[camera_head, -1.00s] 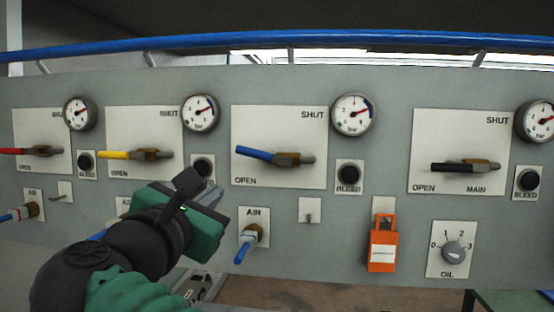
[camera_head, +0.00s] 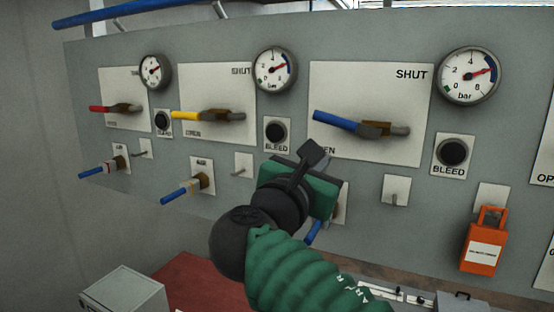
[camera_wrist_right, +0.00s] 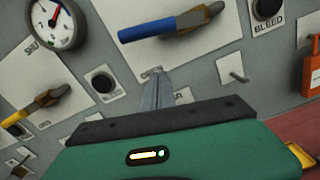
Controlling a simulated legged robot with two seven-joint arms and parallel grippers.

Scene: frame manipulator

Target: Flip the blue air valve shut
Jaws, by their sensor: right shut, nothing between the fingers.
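The small air valve under the large blue-handled valve shows as a blue lever (camera_head: 315,233), pointing down and left; my right gripper hides most of its body. In the wrist view a corner of its plate (camera_wrist_right: 183,96) shows behind the fingers. The large valve with a blue handle (camera_head: 335,121) sits above, on a plate marked SHUT; its handle also shows in the wrist view (camera_wrist_right: 147,30). My right gripper (camera_head: 318,178) is in front of the panel, below that large valve. Its fingers (camera_wrist_right: 157,78) are shut and empty. I cannot tell whether they touch anything. My left gripper is out of view.
Two more small blue-levered valves (camera_head: 182,191) (camera_head: 100,170) are to the left. Black bleed buttons (camera_head: 453,151), small hooks (camera_head: 394,198) and an orange padlock (camera_head: 484,243) stick out nearby. A grey box (camera_head: 124,290) stands at the lower left.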

